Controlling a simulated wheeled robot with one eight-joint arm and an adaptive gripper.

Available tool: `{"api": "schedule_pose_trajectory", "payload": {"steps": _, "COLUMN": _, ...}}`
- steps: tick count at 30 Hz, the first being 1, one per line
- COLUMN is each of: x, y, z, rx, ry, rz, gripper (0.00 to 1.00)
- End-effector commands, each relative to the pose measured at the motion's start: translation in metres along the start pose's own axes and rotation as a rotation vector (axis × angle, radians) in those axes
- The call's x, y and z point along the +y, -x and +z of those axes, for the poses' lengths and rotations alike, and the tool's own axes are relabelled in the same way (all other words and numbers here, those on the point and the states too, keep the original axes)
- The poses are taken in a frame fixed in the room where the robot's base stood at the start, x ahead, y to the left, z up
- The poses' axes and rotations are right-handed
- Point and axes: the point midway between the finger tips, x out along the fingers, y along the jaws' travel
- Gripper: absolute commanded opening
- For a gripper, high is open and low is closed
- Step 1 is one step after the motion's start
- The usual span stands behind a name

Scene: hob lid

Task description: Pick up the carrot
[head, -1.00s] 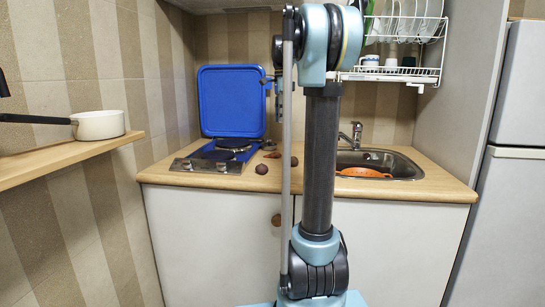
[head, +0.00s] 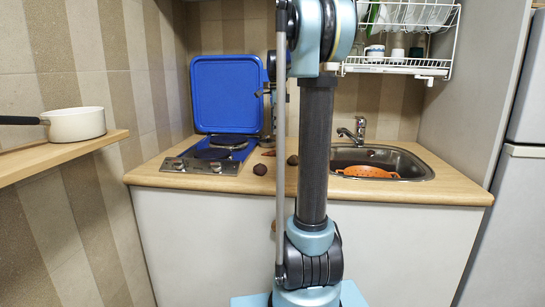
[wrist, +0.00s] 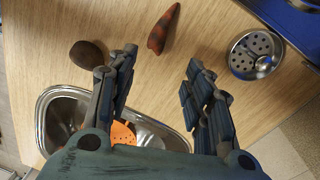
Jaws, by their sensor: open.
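The carrot (wrist: 163,28) is a reddish-orange tapered piece with dark markings, lying on the wooden worktop in the wrist view. It is ahead of my gripper (wrist: 160,64), whose two fingers are spread apart with nothing between them. The carrot lies beyond the fingertips, roughly in line with the gap, and is not touched. In the head view, my arm column hides much of the middle of the counter, and the carrot is hard to make out there.
A brown round thing (wrist: 87,54) lies left of the carrot, and a perforated metal container (wrist: 255,54) stands to its right. The sink holds an orange colander (head: 368,171). The hob (head: 212,155) has its blue lid (head: 228,94) raised. A dish rack (head: 400,66) hangs above.

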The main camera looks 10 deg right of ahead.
Motion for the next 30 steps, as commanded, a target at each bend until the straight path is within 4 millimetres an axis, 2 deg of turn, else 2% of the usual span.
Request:
{"api": "schedule_pose_trajectory", "payload": {"steps": 4, "x": 0.000, "y": -0.024, "z": 0.000, "rx": 0.000, "ry": 0.000, "rz": 0.000, "gripper": 0.47}}
{"api": "schedule_pose_trajectory", "payload": {"steps": 14, "x": 0.001, "y": -0.045, "z": 0.000, "rx": 0.000, "ry": 0.000, "rz": 0.000, "gripper": 0.47}}
{"api": "schedule_pose_trajectory", "payload": {"steps": 22, "x": 0.005, "y": -0.081, "z": 0.001, "rx": 0.000, "ry": 0.000, "rz": 0.000, "gripper": 0.47}}
{"api": "schedule_pose_trajectory", "payload": {"steps": 30, "x": 0.005, "y": -0.091, "z": 0.001, "rx": 0.000, "ry": -0.001, "rz": 0.000, "gripper": 0.47}}
